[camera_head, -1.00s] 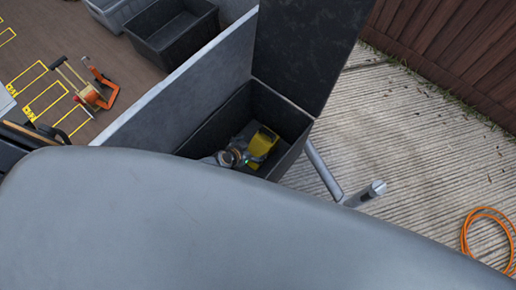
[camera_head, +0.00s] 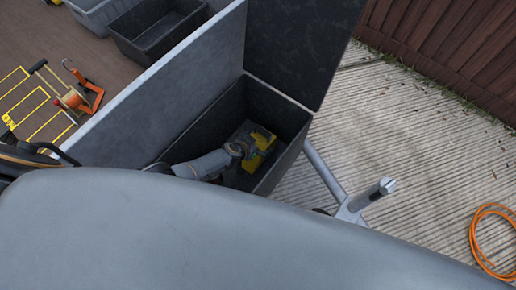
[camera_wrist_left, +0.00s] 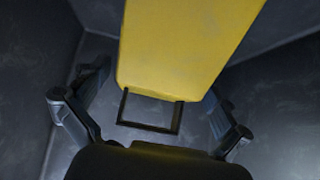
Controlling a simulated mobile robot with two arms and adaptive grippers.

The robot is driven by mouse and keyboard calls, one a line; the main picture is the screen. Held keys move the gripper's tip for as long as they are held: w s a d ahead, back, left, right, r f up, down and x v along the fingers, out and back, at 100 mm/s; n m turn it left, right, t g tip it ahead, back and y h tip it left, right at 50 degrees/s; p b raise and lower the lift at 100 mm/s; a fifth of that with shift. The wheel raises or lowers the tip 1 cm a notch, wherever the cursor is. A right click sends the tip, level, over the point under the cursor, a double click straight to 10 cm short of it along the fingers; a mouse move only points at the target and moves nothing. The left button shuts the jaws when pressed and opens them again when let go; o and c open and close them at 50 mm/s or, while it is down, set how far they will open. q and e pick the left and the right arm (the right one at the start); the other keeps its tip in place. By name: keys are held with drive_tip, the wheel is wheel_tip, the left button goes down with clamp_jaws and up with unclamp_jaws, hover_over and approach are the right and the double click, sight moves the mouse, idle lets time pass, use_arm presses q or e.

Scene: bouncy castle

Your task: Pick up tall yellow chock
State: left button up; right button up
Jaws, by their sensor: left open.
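The yellow chock (camera_head: 262,146) is inside a dark open box (camera_head: 280,105). It fills the upper middle of the left wrist view (camera_wrist_left: 185,45), with a dark square loop handle (camera_wrist_left: 150,128) at its near end. My left gripper (camera_head: 245,150) is down in the box, right beside the chock, and covers part of it in the head view. In the left wrist view its open fingers (camera_wrist_left: 158,95) are on either side of the chock's near end. I cannot tell whether they touch it. My right gripper is not in view.
The box walls stand close around my left gripper. A raised dark lid (camera_head: 300,45) and a tall grey panel (camera_head: 165,100) flank the box. A metal bar (camera_head: 328,175) is to the right. Grey crates (camera_head: 160,30) and an orange hose (camera_head: 478,235) lie farther off.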

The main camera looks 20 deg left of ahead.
sight(262, 141)
use_arm(q)
drive_tip(key=b+x, duration=0.2)
drive_tip(key=x, duration=0.1)
drive_tip(key=shift+f+b, duration=0.3)
drive_tip(key=shift+f, duration=0.15)
drive_tip(key=shift+w+f, duration=0.1)
drive_tip(key=shift+w, duration=0.2)
drive_tip(key=shift+c, duration=0.4)
drive_tip(key=c, duration=1.4)
drive_tip(key=shift+d, duration=0.1)
drive_tip(key=shift+c, duration=0.3)
